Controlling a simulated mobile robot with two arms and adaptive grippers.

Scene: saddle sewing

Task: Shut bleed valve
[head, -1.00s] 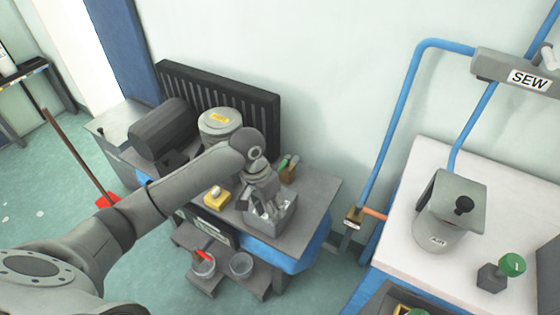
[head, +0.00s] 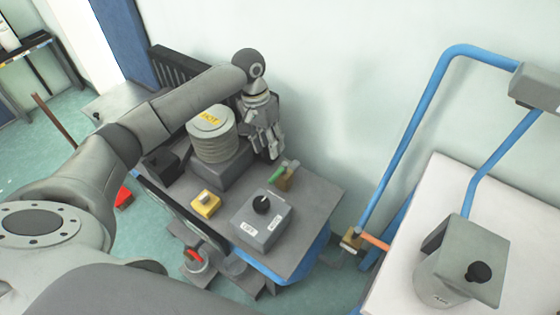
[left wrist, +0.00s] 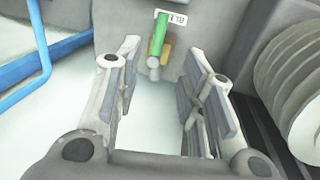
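A small brass valve (head: 286,182) with a green handle (head: 277,175) stands at the back right of the grey bench. In the left wrist view, the green handle (left wrist: 159,33) points away from its brass body, near a white label I cannot read clearly. A second valve with an orange handle (head: 375,242) sits low on the blue pipe. My left gripper (head: 268,150) hangs behind the green-handled valve, beside the ribbed canister. It is open and empty, with the green handle beyond its fingers. My right gripper is out of view.
A ribbed canister (head: 213,143) with a yellow label stands left of my gripper. A grey box (head: 262,228) with a black knob and a yellow switch box (head: 206,204) stand in front. A white table (head: 455,185) with a grey machine is at right.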

